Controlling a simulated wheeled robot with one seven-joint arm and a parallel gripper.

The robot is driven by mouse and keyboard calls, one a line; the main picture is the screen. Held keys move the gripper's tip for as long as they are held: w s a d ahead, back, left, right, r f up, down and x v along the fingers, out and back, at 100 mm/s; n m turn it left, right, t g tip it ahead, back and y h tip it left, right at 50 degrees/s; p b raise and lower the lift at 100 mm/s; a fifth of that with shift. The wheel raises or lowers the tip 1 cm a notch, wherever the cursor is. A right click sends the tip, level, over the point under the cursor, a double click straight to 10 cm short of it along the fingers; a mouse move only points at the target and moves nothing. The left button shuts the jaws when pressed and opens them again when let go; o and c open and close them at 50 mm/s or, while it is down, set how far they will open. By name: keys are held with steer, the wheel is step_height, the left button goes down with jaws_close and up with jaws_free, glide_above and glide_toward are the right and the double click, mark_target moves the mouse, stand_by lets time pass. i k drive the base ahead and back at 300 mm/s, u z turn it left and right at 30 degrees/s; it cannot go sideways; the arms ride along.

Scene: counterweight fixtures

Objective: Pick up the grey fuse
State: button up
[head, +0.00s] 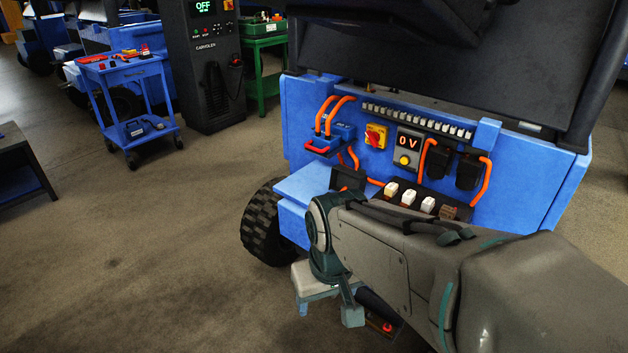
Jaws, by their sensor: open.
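A black fuse holder (468,213) on the front of the blue machine carries a row of small fuses. From left to right I see a cream fuse (391,190), a white fuse (408,198), another whitish fuse (428,204) and a brownish-grey fuse (449,212). They are too small to tell surely which one is the grey fuse. My gripper (328,310) points down in front of the machine, lower and to the left of the fuse row, apart from it. It is open, and I see nothing held. My arm hides the area just below the holder.
A blue cart (125,75) and black cabinet (212,65) stand behind.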

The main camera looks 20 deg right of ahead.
mark_target(429, 203)
steer(key=z, duration=0.55)
steer(key=i, duration=1)
steer(key=z, duration=0.5)
steer(key=k, duration=1.3)
steer(key=z, duration=0.25)
steer(key=i, duration=0.85)
steer(key=z, duration=0.15)
